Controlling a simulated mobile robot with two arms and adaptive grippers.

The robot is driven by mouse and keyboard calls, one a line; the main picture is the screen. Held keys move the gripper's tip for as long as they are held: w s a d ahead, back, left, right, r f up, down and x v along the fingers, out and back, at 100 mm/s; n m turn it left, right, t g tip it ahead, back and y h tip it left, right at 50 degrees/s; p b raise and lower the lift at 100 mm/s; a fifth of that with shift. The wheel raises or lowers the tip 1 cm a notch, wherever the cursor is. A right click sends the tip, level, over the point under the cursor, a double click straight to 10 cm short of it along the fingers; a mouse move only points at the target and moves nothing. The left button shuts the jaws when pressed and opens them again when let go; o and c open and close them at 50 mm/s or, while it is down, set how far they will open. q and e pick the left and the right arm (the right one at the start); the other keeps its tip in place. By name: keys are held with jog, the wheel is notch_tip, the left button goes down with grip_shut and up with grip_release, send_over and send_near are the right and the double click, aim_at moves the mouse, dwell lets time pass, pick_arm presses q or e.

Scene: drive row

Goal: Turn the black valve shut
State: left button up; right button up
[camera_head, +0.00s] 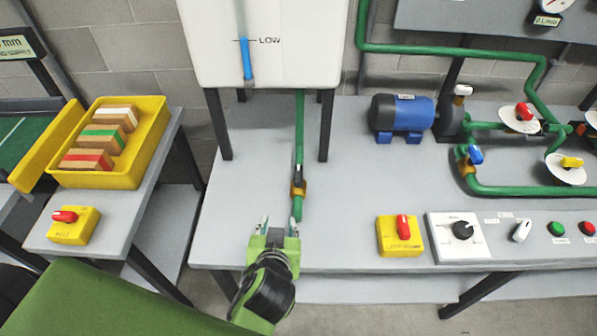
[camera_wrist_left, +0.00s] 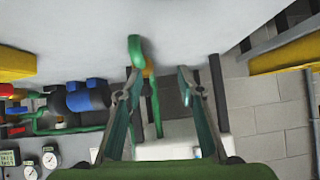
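The black valve (camera_head: 298,176) is a small black handle on an orange-brown body, low on the vertical green pipe (camera_head: 299,130) that comes down from the white tank. My left gripper (camera_head: 277,226) is open and empty, in front of the valve and a little to its left, apart from it. In the left wrist view the open fingers (camera_wrist_left: 158,82) point towards the pipe's green lower end (camera_wrist_left: 135,50). My right gripper is not in view.
The white tank (camera_head: 262,50) stands on black legs behind the valve. A yellow switch box (camera_head: 386,238), a control panel (camera_head: 454,252) and a blue motor (camera_head: 410,113) are to the right. A yellow crate (camera_head: 150,160) is at left. The grey bench around the valve is clear.

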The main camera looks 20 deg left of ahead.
aim_at(298, 174)
pick_arm(q)
jog(key=w+d+r+t, duration=0.3)
jog(key=w+r, duration=0.2)
jog(key=r, duration=0.1)
jog(key=shift+n, duration=0.3)
jog(key=x, duration=0.4)
jog(key=p+x, duration=0.1)
jog(key=x, duration=0.3)
jog(key=p+x, duration=0.1)
jog(key=x, duration=0.3)
jog(key=shift+a+f, duration=0.15)
jog(key=shift+f, duration=0.2)
jog(key=shift+c, duration=0.4)
grip_shut()
